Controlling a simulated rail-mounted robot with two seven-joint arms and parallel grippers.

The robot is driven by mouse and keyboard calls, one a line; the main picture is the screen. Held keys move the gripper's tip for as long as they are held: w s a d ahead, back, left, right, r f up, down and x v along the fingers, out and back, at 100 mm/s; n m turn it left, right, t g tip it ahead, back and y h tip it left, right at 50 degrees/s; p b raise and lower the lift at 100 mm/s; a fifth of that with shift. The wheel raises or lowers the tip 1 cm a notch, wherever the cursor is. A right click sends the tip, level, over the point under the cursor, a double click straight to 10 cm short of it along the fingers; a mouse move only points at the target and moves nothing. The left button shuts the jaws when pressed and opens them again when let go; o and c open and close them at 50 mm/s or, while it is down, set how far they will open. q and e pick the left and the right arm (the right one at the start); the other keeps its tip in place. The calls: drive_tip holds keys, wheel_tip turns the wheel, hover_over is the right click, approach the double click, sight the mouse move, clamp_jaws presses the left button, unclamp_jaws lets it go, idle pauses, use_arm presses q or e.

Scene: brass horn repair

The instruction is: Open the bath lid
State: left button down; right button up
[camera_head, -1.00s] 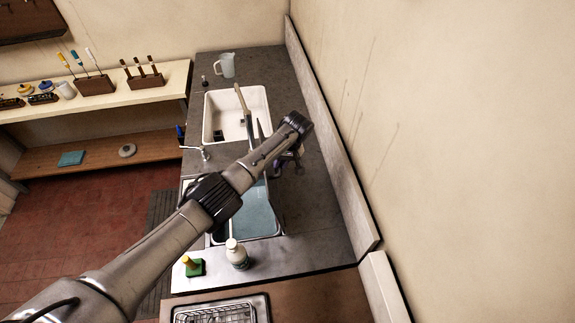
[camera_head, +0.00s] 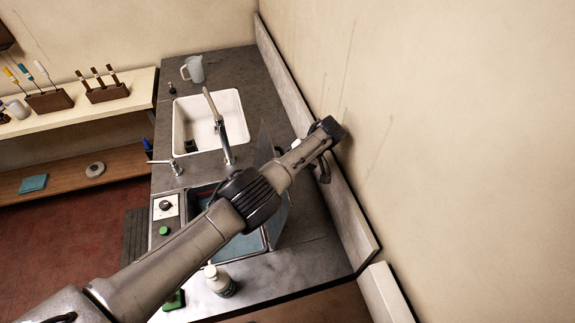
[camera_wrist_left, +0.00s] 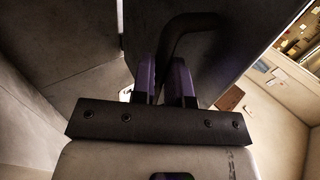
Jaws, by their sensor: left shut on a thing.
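The bath lid (camera_head: 265,145) is a grey panel standing raised at the wall side of the bath, partly hidden behind my left arm. The bath (camera_head: 250,240) is open below it, with blue-green liquid showing. My left gripper (camera_head: 321,168) is on the wall side of the lid, mostly hidden by my wrist. In the left wrist view, the purple fingers of my left gripper (camera_wrist_left: 163,80) are shut on the dark curved lid handle (camera_wrist_left: 178,38), against the dark lid face (camera_wrist_left: 225,35). My right gripper is not in view.
A white sink (camera_head: 205,125) with a tall faucet (camera_head: 217,120) lies beyond the bath. A knob panel (camera_head: 166,206) is left of the bath. The wall and backsplash (camera_head: 340,205) are close on the right.

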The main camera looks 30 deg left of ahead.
use_arm(q)
drive_tip(key=shift+s+f, duration=0.15)
drive_tip(key=shift+f, duration=0.25)
drive_tip(key=c, duration=1.3)
unclamp_jaws()
drive_tip(key=shift+s, duration=0.1)
drive_tip(key=shift+o, duration=0.8)
drive_tip(key=shift+r, duration=0.2)
drive_tip(key=shift+r, duration=0.1)
